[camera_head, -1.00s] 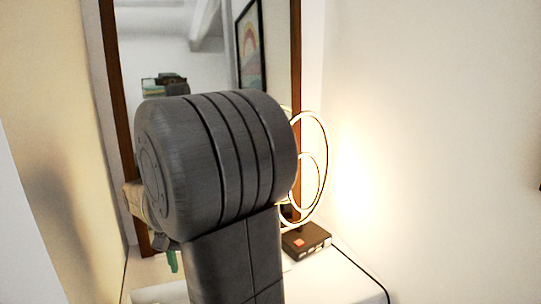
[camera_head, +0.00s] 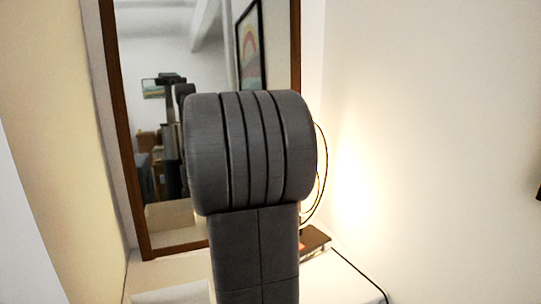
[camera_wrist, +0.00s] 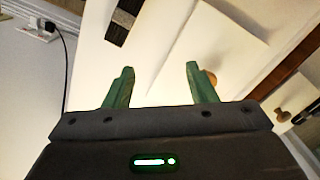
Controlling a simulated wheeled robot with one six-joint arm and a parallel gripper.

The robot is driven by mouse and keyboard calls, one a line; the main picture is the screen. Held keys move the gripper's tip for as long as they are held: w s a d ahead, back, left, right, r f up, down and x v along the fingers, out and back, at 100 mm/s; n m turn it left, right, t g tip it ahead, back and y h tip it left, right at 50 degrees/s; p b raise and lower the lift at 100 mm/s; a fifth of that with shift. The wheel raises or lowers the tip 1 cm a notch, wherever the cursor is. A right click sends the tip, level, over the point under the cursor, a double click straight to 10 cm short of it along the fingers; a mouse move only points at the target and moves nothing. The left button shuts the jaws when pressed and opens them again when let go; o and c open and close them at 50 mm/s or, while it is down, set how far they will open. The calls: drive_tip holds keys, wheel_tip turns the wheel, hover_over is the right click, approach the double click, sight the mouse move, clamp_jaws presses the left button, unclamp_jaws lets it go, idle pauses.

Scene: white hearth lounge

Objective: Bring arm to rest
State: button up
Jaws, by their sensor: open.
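My gripper (camera_wrist: 159,78) shows in the wrist view with its two green fingers apart and nothing between them. Beyond the fingers is a white surface with a flat white panel (camera_wrist: 225,45) on it. In the head view my dark grey arm fills the middle and hides my gripper. The arm stands in front of the mirror and the white surface.
A brown-framed mirror (camera_head: 165,60) leans behind a white ledge (camera_head: 330,285). A white wall (camera_head: 430,120) is at right.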

drive_tip(key=s+d+m+p, duration=0.1)
drive_tip(key=d+m, duration=0.6)
drive_tip(key=d, duration=1)
drive_tip(key=shift+s+f, duration=0.2)
drive_tip(key=shift+s, duration=0.3)
